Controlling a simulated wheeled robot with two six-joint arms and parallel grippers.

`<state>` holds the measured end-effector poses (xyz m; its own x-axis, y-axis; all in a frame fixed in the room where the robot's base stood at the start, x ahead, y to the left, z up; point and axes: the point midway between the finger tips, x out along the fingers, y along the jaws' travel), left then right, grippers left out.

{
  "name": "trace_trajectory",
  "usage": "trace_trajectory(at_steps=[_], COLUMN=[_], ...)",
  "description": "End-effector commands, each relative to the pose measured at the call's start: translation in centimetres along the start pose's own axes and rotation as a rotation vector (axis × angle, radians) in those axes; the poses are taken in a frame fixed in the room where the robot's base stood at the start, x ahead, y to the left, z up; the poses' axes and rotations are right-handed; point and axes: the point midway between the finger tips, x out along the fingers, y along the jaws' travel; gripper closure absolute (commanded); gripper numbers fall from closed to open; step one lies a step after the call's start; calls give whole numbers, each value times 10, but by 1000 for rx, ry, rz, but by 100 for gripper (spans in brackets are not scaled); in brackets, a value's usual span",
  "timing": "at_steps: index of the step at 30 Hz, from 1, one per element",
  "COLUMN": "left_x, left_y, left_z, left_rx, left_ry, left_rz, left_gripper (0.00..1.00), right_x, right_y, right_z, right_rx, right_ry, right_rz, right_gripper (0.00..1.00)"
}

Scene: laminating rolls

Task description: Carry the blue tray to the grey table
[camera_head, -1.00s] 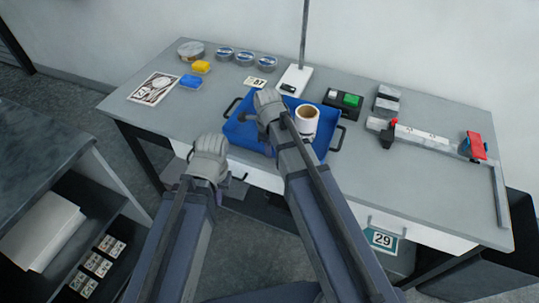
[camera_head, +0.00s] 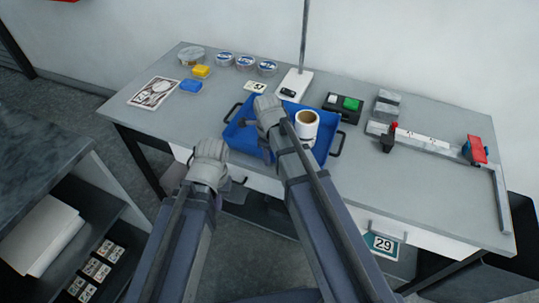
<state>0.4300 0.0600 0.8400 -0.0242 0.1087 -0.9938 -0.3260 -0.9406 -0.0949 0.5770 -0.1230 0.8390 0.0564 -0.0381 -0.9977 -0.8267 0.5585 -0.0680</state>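The blue tray (camera_head: 243,138) with black side handles rests on the grey table (camera_head: 412,185) near its front edge. A white roll (camera_head: 306,126) with a brown core stands in the tray's right part. My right gripper (camera_head: 266,104) is over the tray, left of the roll, and hides part of the tray. My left gripper (camera_head: 211,150) is at the table's front edge, left of and apart from the tray. The fingers of both grippers are turned away from view, so I cannot see whether they are open or shut.
Behind the tray stand a white base with a pole (camera_head: 295,84) and a black box with a green button (camera_head: 345,106). A rail with a red clamp (camera_head: 476,149) lies at the right. Yellow and blue boxes (camera_head: 191,86) are at the left. A dark shelf unit (camera_head: 45,165) stands front left.

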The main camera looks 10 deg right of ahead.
Motion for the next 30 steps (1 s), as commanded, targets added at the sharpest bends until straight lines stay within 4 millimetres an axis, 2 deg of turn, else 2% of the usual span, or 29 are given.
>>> trace_trajectory(at_steps=[5,11,24,30], left_x=[-7,-27,-94,-117], left_y=[-1,-3,-9,-11], left_z=[0,2,6,7], left_rx=[0,0,0,0], left_ry=[0,0,0,0], left_rz=[0,0,0,0], left_gripper=[100,100,100,100], right_x=[-7,-27,-94,-118], right_y=[0,0,-1,0], right_z=[0,0,0,0], right_rx=[0,0,0,0], right_ry=[0,0,0,0], right_rz=[0,0,0,0], right_gripper=[65,65,65,65])
